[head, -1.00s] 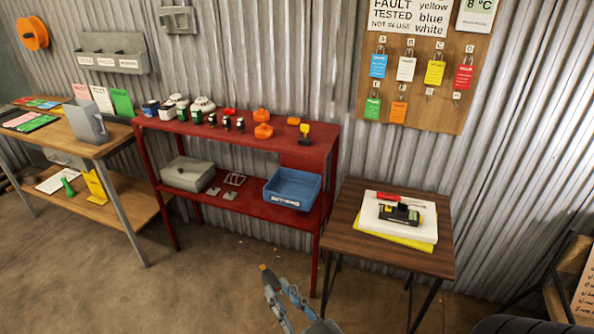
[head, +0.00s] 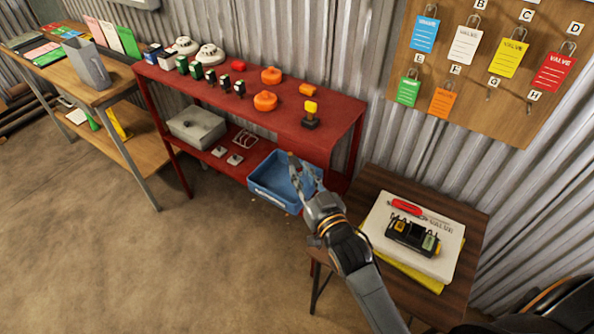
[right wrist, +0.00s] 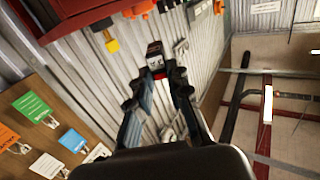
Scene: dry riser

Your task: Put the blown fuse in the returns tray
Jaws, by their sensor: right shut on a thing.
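My right gripper (head: 304,178) is shut on a small piece, taken to be the blown fuse (head: 291,156). Only its tan-brown end shows past the fingertips in the head view. In the right wrist view my right gripper (right wrist: 157,82) has its fingertips around a small dark piece with a pale face. The blue tray (head: 262,194) with a white label on its front sits at the right end of the red rack's lower shelf; its label is too small to read. The gripper overlaps the tray's right part in the picture; its height above it is unclear. My left gripper is not in view.
The red rack's top shelf (head: 325,122) stands above the tray, with orange discs and a yellow-topped block (head: 311,113). A grey box (head: 196,126) is left on the lower shelf. A dark wood table (head: 470,215) with a black device (head: 412,236) stands at right.

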